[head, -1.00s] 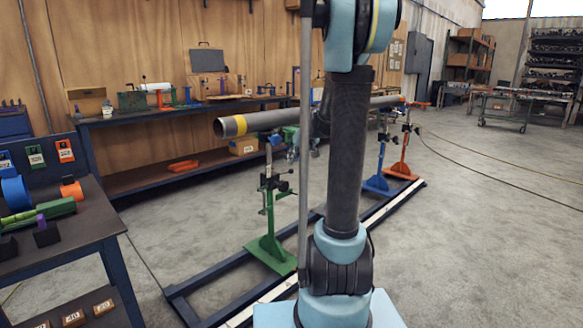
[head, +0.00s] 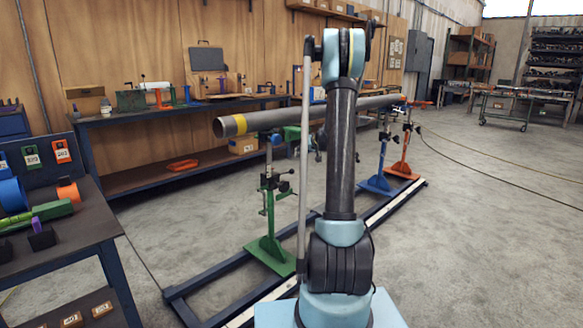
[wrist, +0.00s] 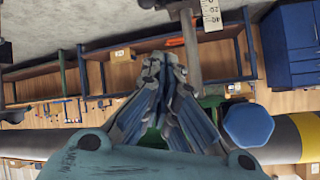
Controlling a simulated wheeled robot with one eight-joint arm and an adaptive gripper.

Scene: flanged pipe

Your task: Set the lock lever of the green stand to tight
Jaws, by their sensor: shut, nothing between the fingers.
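The green stand (head: 268,247) stands on the floor rail under the near end of the grey pipe (head: 300,116), by its yellow band. Dark handles (head: 284,184) sit on its column; which is the lock lever, and its setting, I cannot tell. In the wrist view my gripper (wrist: 164,62) is shut and empty, near the pipe (wrist: 295,138). A grey post (wrist: 190,45) with a white scale and a bit of green (wrist: 210,101) show beyond the fingers. No lever is clear there. In the head view my arm mostly hides the gripper.
The blue stand (head: 379,183) and orange stand (head: 404,168) hold the pipe farther along the rail. A dark bench (head: 150,117) runs along the wall behind. A table (head: 90,222) with parts stands at the left. Floor at the right is open, crossed by a hose.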

